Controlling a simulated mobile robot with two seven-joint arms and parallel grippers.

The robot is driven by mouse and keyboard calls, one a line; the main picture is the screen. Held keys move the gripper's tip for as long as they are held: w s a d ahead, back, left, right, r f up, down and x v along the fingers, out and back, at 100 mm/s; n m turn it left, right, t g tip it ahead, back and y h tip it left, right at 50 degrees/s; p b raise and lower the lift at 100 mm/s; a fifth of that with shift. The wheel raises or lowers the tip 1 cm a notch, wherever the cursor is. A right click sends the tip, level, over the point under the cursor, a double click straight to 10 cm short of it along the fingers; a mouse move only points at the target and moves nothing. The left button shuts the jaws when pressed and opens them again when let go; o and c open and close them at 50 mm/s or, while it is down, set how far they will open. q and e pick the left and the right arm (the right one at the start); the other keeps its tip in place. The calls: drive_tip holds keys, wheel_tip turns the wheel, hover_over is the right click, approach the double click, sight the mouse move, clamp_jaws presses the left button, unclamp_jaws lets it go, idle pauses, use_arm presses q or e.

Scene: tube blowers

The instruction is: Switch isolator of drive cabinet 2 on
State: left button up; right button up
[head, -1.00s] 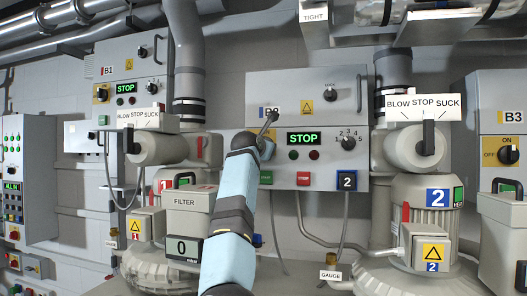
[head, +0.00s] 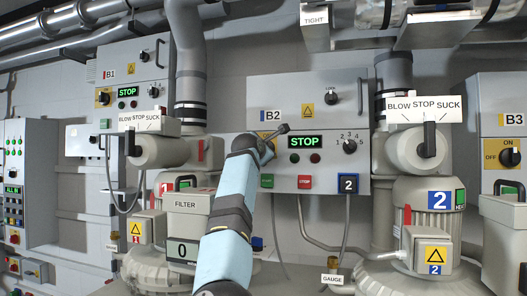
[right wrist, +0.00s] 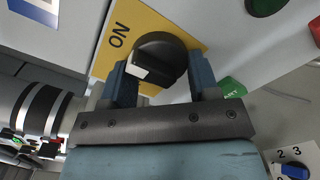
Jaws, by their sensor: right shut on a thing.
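Drive cabinet 2 (head: 310,110), labelled B2 (head: 272,115), stands in the middle of the head view. Its green display reads STOP. The isolator there is mostly hidden by my right gripper (head: 276,136), with a bit of yellow plate showing beside it. In the right wrist view the yellow plate (right wrist: 190,28) has the word ON at its upper left. My right gripper (right wrist: 162,85) is shut on the isolator's black knob (right wrist: 160,55), one finger on each side. The knob's white mark faces lower left in that view. The word OFF is not visible. My left gripper is not in view.
A green START button (right wrist: 231,88) lies close to the right finger. The filter box (head: 188,203) stands near my forearm. Blower 2 (head: 425,195) is at the right.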

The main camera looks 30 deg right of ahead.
drive_tip(key=o, duration=0.9)
drive_tip(key=shift+s, duration=0.1)
drive_tip(key=b+v, duration=0.5)
drive_tip(key=v, duration=0.8)
drive_tip(key=shift+s+a, duration=0.25)
drive_tip(key=shift+a, duration=0.05)
drive_tip(key=shift+d, duration=0.1)
